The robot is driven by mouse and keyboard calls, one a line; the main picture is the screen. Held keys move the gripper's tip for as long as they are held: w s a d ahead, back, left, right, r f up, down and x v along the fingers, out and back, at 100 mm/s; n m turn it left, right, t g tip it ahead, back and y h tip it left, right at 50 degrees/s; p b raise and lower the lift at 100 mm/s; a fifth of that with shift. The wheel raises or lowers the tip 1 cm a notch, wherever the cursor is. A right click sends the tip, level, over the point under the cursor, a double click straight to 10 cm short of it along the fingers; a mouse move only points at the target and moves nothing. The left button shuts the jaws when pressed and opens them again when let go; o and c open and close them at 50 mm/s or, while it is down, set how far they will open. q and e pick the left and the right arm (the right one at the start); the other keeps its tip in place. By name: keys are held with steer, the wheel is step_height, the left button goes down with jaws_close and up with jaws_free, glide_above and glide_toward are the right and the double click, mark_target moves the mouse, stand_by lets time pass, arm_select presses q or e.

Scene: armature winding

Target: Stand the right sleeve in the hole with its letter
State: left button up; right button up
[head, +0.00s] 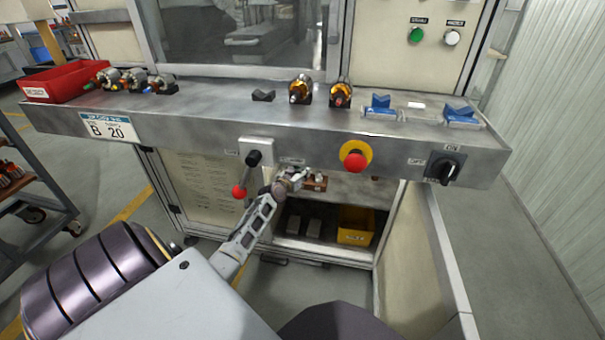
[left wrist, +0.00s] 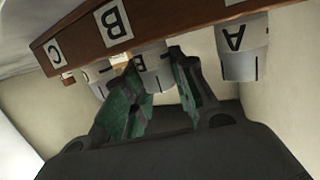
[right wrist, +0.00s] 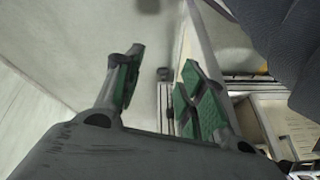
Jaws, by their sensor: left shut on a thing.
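In the left wrist view a brown block (left wrist: 160,22) shows upside down with white labels C (left wrist: 55,53) and B (left wrist: 113,20). A third label is cut by the upper edge. A pale sleeve (left wrist: 242,62) with a black A is at the block's right part. My left gripper (left wrist: 150,72) is shut on another pale sleeve (left wrist: 157,80) close to the block's edge, near label B; its letter cannot be read. A third sleeve (left wrist: 100,76) is partly hidden behind a finger. In the head view my left gripper (head: 294,180) is beside the small brown block (head: 316,183). My right gripper (right wrist: 160,68) is open and empty.
Above the left gripper is a steel ledge (head: 220,120) with a red-knobbed lever (head: 239,190) and a red emergency button (head: 354,156). A yellow bin (head: 355,226) stands on the lower shelf. A red tray (head: 68,82) and armatures sit on the ledge.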

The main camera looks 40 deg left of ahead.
stand_by(0.5)
arm_select(q)
steer(key=o, duration=1)
steer(key=shift+o, duration=0.2)
steer(key=shift+r, duration=0.1)
